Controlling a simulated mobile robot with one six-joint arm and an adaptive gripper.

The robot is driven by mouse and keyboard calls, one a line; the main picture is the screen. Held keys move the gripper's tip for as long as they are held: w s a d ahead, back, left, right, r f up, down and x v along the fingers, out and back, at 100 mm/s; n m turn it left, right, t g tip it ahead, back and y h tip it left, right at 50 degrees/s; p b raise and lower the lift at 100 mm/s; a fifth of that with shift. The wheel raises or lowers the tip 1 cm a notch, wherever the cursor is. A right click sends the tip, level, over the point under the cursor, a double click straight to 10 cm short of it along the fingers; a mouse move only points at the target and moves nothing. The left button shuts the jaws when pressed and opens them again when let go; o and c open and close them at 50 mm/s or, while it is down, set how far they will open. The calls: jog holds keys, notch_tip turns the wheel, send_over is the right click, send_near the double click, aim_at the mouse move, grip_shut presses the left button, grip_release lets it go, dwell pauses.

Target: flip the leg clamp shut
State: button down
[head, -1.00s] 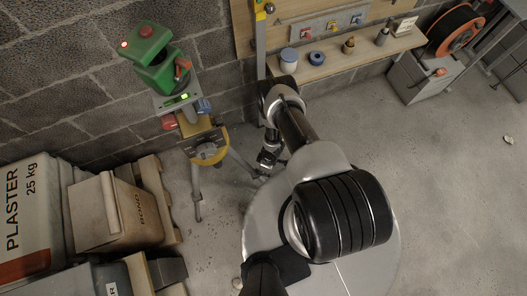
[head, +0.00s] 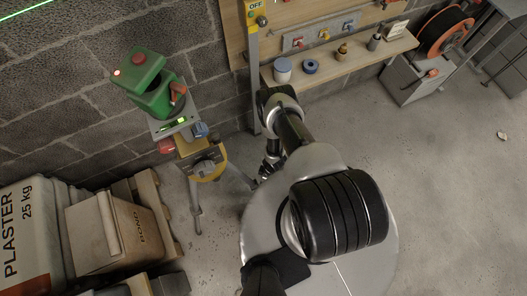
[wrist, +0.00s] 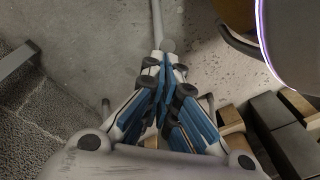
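The yellow-and-grey tripod (head: 207,165) stands by the block wall in the head view, carrying a green laser level (head: 150,82). One leg (head: 196,208) comes down toward me and another runs right toward my gripper (head: 263,178). In the wrist view my gripper (wrist: 165,62) has its blue-padded fingers brought together. A grey tube (wrist: 157,18), apparently a tripod leg, meets a small round grey part (wrist: 168,45) just beyond the fingertips. I cannot tell whether they touch it. I cannot make out the leg clamp or its position; my fingers may hide it.
A shelf (head: 340,66) with jars is on the wall behind my arm. A cable reel (head: 447,32) stands at the upper right.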

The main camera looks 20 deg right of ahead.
jog(key=f+b, duration=0.1)
jog(key=s+d+f+b, duration=0.1)
jog(key=f, duration=0.1)
jog(key=shift+d, duration=0.2)
dwell(0.3)
jog(key=shift+w, duration=0.1)
jog(key=shift+w+a+r, duration=0.3)
jog(key=shift+w+a, duration=0.05)
jog(key=shift+a, duration=0.3)
